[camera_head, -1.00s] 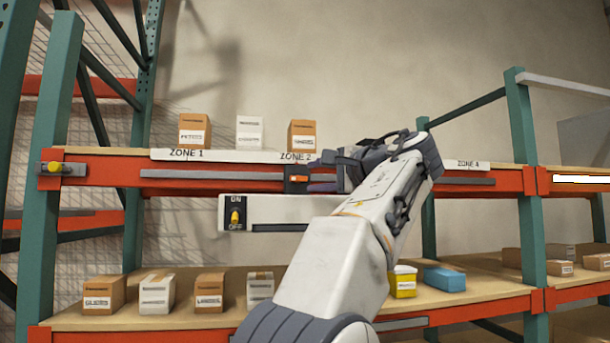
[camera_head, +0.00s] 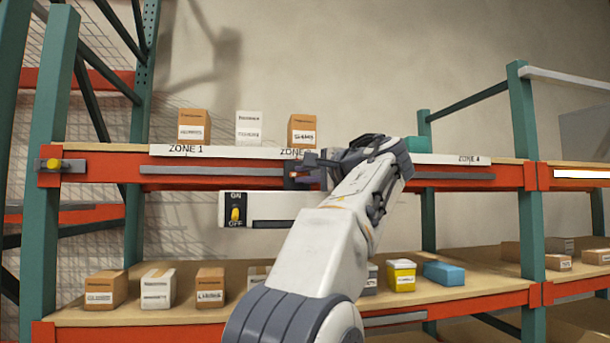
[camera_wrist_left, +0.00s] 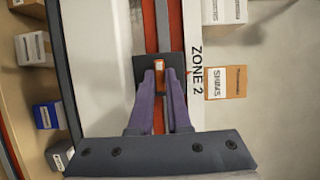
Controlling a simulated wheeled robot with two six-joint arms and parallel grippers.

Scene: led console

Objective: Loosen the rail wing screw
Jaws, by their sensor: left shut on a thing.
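The rail (camera_head: 215,171) is a grey strip along the front of the upper orange shelf beam. A dark carriage block (camera_wrist_left: 144,68) sits on the rail near the ZONE 2 label, with an orange wing screw (camera_wrist_left: 159,65) on it. My left gripper (camera_head: 298,173) is at this block, its two fingers (camera_wrist_left: 159,80) shut on the orange wing screw. My right gripper is not in view.
A yellow knob (camera_head: 54,165) sits at the beam's left end. Below the beam hangs a white console with an ON/OFF switch (camera_head: 236,210). Boxes (camera_head: 249,128) stand on the upper shelf behind the zone strip, and several more on the lower shelf.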

